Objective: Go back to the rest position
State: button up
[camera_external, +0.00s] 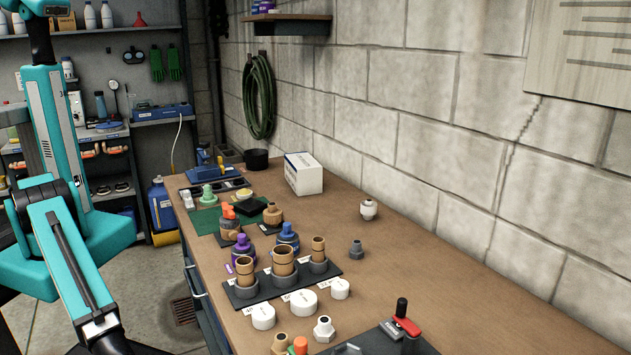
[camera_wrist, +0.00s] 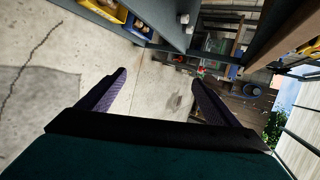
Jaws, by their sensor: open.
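My gripper (camera_wrist: 160,80) shows in the wrist view with its two dark fingers spread wide apart. Nothing is between them, and bare concrete floor lies beyond. In the external view my teal arm is at the left edge, folded beside the workbench. My gripper's fingers cannot be made out in that view. The wrist view is strongly tilted, with the shelves and bench appearing sideways.
The wooden workbench (camera_external: 420,285) runs along the block wall. It carries a dark rack with brown fittings (camera_external: 283,262), white caps (camera_external: 303,303), a white box (camera_external: 303,174) and a red-handled valve (camera_external: 405,325). Shelves stand behind.

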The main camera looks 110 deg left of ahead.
jog(key=s+a+f+n+g+y, duration=0.35)
jog(key=s+a+f+n, duration=0.3)
jog(key=a+f, duration=0.4)
jog(key=s+a+f+n+g+y, duration=0.35)
jog(key=s+a+f+n, duration=0.35)
jog(key=a, duration=0.6)
jog(key=s+a+f+n+g, duration=0.1)
jog(key=s+a+n+g, duration=0.1)
jog(key=s, duration=0.5)
jog(key=s+a+f+n+g+h, duration=0.1)
jog(key=s+n+g, duration=0.3)
jog(key=s, duration=0.4)
jog(key=s+a+f+n+g+h, duration=0.1)
jog(key=s+a+f+n+g, duration=0.2)
jog(key=s, duration=0.5)
jog(key=shift+s+a+f+n, duration=0.15)
jog(key=shift+a+f+n, duration=0.1)
jog(key=shift+a+n, duration=0.25)
